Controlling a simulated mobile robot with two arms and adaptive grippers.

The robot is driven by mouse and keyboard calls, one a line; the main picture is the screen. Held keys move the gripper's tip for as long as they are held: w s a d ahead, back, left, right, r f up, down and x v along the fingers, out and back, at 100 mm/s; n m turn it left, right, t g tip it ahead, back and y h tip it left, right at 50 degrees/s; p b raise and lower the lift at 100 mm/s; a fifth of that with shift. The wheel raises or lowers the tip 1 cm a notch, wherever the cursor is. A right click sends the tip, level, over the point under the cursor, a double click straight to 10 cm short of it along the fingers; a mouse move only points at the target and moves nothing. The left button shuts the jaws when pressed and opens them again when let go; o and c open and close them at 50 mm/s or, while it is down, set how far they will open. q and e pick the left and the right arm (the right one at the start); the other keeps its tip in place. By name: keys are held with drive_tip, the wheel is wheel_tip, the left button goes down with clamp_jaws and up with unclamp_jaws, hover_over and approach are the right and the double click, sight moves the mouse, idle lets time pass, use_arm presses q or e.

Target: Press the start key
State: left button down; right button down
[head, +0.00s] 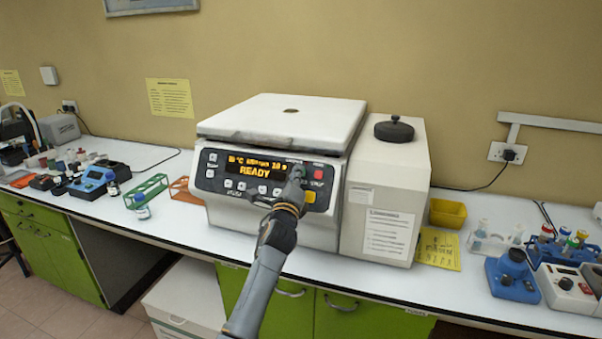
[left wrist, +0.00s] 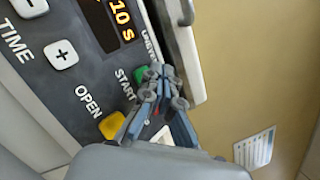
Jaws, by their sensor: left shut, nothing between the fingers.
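The centrifuge (head: 281,123) stands on the bench with its lid down, and its display (head: 258,168) reads READY. The green start key (left wrist: 141,74) shows in the left wrist view, partly covered by my fingertips; in the head view my gripper hides it. My left gripper (head: 297,174) is shut and empty, with its tips at the right part of the control panel. In the left wrist view the closed tips (left wrist: 157,72) overlap the right edge of the green key. I cannot tell whether they touch it. My right gripper is not in view.
The red stop key (head: 318,174) and the yellow open key (head: 309,197) lie close to my fingers. A white unit with a black knob (head: 394,129) stands right of the panel. Racks and bottles stand farther off on both sides of the bench.

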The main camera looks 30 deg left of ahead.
use_arm(q)
drive_tip(key=shift+w+a+f+b, duration=0.1)
drive_tip(key=shift+w+f+b, duration=0.1)
drive_tip(key=shift+w+b, duration=0.25)
drive_tip(key=shift+w+f+b, duration=0.2)
drive_tip(key=shift+f+b, duration=0.05)
drive_tip(key=shift+b, duration=0.15)
idle(0.6)
drive_tip(key=shift+r, duration=0.1)
drive_tip(key=shift+s+r+p, duration=0.35)
drive_tip(key=shift+s+p, duration=0.05)
drive_tip(key=shift+p, duration=0.35)
drive_tip(key=shift+s, duration=0.25)
